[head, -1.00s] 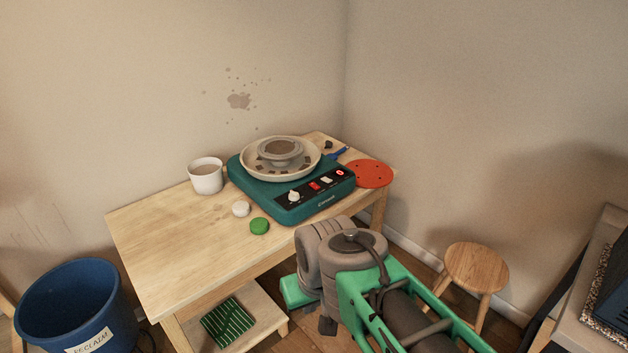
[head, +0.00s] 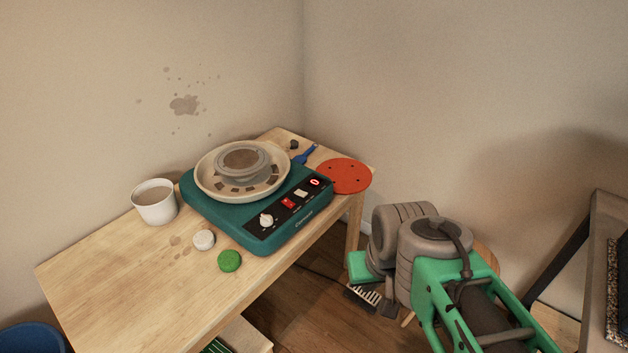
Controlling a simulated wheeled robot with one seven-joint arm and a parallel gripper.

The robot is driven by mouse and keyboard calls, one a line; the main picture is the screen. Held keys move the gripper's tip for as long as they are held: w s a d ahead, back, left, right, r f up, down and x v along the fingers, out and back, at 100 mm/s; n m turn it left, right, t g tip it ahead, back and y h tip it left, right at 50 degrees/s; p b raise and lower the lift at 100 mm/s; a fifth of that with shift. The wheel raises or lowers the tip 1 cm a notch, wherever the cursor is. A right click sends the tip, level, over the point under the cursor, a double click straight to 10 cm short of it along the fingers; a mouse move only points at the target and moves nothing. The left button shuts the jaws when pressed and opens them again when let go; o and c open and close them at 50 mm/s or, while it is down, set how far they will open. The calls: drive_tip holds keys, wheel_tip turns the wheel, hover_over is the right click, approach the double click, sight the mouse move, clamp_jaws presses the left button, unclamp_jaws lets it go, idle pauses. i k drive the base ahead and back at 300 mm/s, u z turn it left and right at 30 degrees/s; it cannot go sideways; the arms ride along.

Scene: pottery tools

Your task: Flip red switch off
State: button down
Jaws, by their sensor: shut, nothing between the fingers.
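The red switch (head: 288,203) is on the black front panel of the teal pottery wheel (head: 225,222), which stands on a wooden table. The switch sits between a white knob (head: 266,220) and a white switch (head: 301,194). A round red control (head: 315,183) is at the panel's right end. The switch's exact tilt is too small to tell. My gripper (head: 368,298) is at the lower right of the head view, beyond the table's front edge and apart from the wheel. It is shut and empty, partly hidden by my arm.
A white cup (head: 155,205), a white lump (head: 204,239) and a green lump (head: 230,261) are left of and before the wheel. A red perforated disc (head: 344,176) and a blue tool (head: 306,153) lie at its right. A stool (head: 487,257) is mostly behind my arm.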

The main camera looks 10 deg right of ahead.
sight(285, 202)
drive_tip(key=u, duration=0.05)
drive_tip(key=i, duration=0.65)
drive_tip(key=u, duration=0.85)
drive_tip(key=i, duration=0.35)
drive_tip(key=u, duration=0.35)
